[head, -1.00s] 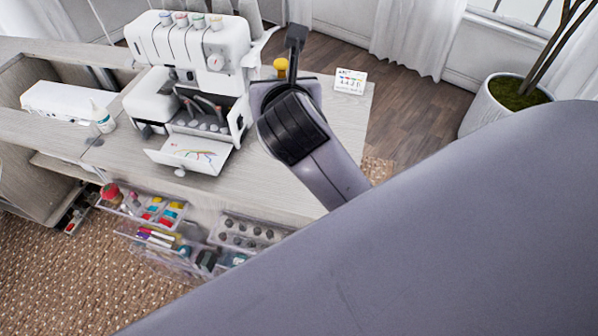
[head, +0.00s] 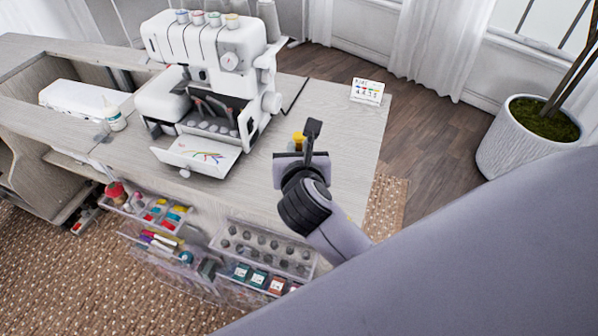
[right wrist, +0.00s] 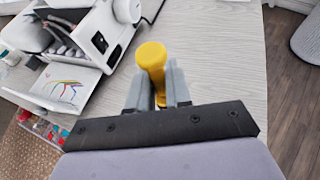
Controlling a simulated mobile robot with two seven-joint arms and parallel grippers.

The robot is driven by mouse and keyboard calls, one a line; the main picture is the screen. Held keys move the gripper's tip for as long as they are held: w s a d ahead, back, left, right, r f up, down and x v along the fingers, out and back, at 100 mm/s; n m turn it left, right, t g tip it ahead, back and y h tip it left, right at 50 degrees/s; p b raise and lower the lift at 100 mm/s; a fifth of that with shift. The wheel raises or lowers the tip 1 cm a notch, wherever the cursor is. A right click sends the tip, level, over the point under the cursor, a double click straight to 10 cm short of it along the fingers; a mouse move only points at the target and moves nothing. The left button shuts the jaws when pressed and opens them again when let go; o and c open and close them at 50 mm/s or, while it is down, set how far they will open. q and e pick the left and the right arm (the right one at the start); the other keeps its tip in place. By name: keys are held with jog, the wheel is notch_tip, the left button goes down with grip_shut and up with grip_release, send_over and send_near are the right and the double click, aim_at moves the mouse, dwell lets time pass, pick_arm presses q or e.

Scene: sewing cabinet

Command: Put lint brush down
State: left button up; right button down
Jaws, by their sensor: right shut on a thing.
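My right gripper (right wrist: 158,90) is shut on the yellow handle of the lint brush (right wrist: 151,56) in the right wrist view. The rest of the brush is hidden behind the fingers and wrist plate. In the head view the right gripper (head: 299,150) is over the right part of the cabinet top (head: 340,135), seen mostly from behind. A bit of the yellow brush (head: 299,138) shows past it. I cannot tell whether the brush touches the top. My left gripper is not in view.
A white sewing machine (head: 205,85) with an open front flap (head: 197,154) stands left of the gripper. A small card (head: 367,92) stands at the top's back right corner. Clear drawers (head: 160,218) with sewing supplies jut out below. The top right of the machine is mostly clear.

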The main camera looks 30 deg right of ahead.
notch_tip(320, 180, down, 5)
jog(key=shift+r+b, duration=0.1)
jog(key=shift+b, duration=0.6)
jog(key=c, duration=1.1)
grip_release()
jog(key=shift+o, duration=0.2)
